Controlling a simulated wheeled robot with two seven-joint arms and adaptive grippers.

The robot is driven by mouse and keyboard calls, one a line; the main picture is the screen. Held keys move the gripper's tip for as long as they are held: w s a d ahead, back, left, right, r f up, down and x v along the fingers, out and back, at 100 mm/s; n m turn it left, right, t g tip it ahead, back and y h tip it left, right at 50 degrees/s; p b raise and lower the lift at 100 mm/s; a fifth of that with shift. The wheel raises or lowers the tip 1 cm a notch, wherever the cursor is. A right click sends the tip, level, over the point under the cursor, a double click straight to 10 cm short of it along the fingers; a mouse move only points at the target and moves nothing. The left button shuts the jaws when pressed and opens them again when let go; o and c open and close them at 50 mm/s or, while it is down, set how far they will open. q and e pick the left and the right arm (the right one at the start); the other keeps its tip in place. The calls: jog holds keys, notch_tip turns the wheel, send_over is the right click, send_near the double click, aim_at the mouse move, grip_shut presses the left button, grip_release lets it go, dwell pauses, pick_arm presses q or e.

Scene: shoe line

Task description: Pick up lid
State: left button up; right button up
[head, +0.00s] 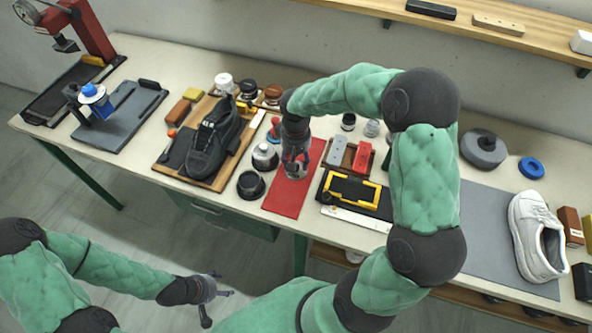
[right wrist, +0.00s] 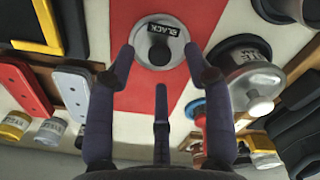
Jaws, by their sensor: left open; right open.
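A round grey lid (right wrist: 152,57) with a dark knob and a tag reading "BLACK" lies on the red mat (right wrist: 212,15) in the right wrist view. My right gripper (right wrist: 160,66) is open, with two fingertips at either side of the lid's near part and a third finger short of it. I cannot tell whether they touch it. In the head view my right gripper (head: 295,172) points down over the red mat (head: 287,202) and largely hides the lid. My left gripper (head: 217,287) is open and empty, low in front of the table.
Left of the mat are an open black tin (head: 250,184) and a tin with a white knobbed lid (head: 265,156). A dark shoe (head: 213,142) sits on a wooden board. Right are red and grey blocks and a yellow-edged black tray (head: 352,190). A white shoe (head: 537,238) stands far right.

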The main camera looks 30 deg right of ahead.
notch_tip(320, 180, down, 3)
jog(key=shift+w+f+b, duration=0.1)
jog(key=shift+f+b, duration=0.05)
jog(key=shift+b, duration=0.2)
jog(key=c, duration=1)
jog(key=shift+c, duration=0.2)
jog(key=shift+r, duration=0.25)
